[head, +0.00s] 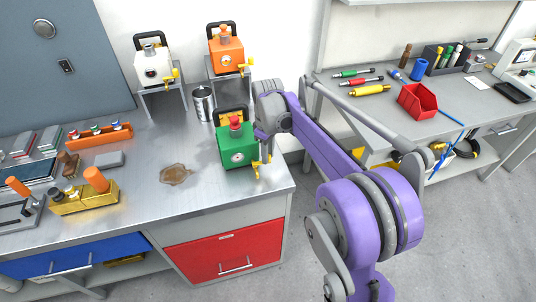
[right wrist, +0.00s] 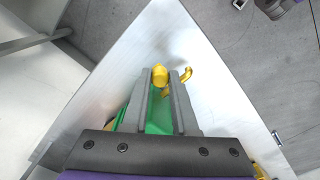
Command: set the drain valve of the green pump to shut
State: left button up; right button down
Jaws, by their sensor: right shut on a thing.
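The green pump (head: 237,153) stands near the front right corner of the metal bench. It has a red cap on top, a black carry handle and a round dial on its front. Its yellow drain valve (head: 258,168) is on its right side. My right gripper (head: 264,140) is at that side, partly hidden by its own wrist. In the right wrist view its fingers are around a yellow valve handle (right wrist: 160,75), with a curved yellow part (right wrist: 186,75) just right of them. The green body (right wrist: 159,118) shows between the fingers. My left gripper is not in view.
A white pump (head: 154,66) and an orange pump (head: 226,55) stand on raised stands behind. A metal can (head: 203,104) is behind the green pump. A brown puddle (head: 174,174) lies to its left. A second bench (head: 350,130) with a red bin (head: 417,102) is at right.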

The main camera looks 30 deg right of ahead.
jog(key=shift+w+n, duration=0.2)
jog(key=shift+n, duration=0.4)
jog(key=shift+d, duration=0.1)
jog(key=c, duration=0.7)
grip_release()
jog(key=shift+r, duration=0.15)
notch_tip(320, 180, up, 11)
jog(key=shift+f+p, duration=0.2)
jog(key=shift+p, duration=0.25)
